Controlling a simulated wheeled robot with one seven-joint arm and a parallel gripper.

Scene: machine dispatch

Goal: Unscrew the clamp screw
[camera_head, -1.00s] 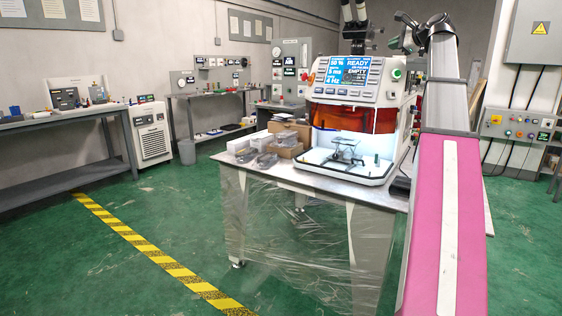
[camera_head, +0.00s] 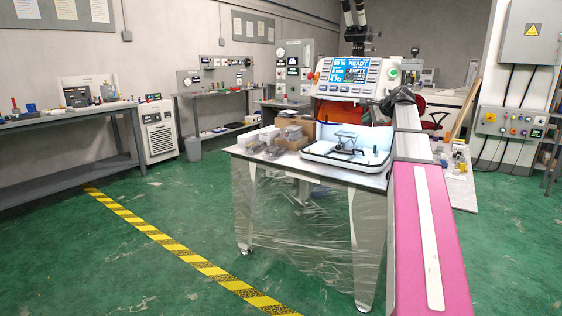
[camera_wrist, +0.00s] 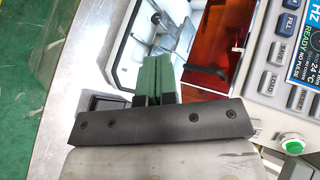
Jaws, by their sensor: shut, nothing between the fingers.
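The white machine (camera_head: 350,85) stands on the table, its front chamber lit. A small stage (camera_head: 348,143) stands on the white chamber floor. In the wrist view, a small dark knob-like part (camera_wrist: 156,18) shows on metal in the chamber. I cannot tell whether it is the clamp screw, and no clamp screw is clear in the head view. My gripper (camera_wrist: 165,62) has green fingers, shut together and empty, pointing toward the chamber front. The knob-like part is beyond the fingertips and apart from them in the picture. My wrist hides the machine's right side in the head view.
An orange shield (camera_wrist: 208,55) lies right of my fingers in the wrist view. The button panel (camera_wrist: 285,55) and a green button (camera_wrist: 293,143) are close on the right. Boxes (camera_head: 292,132) crowd the table's (camera_head: 330,178) left side. Green floor lies open at left.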

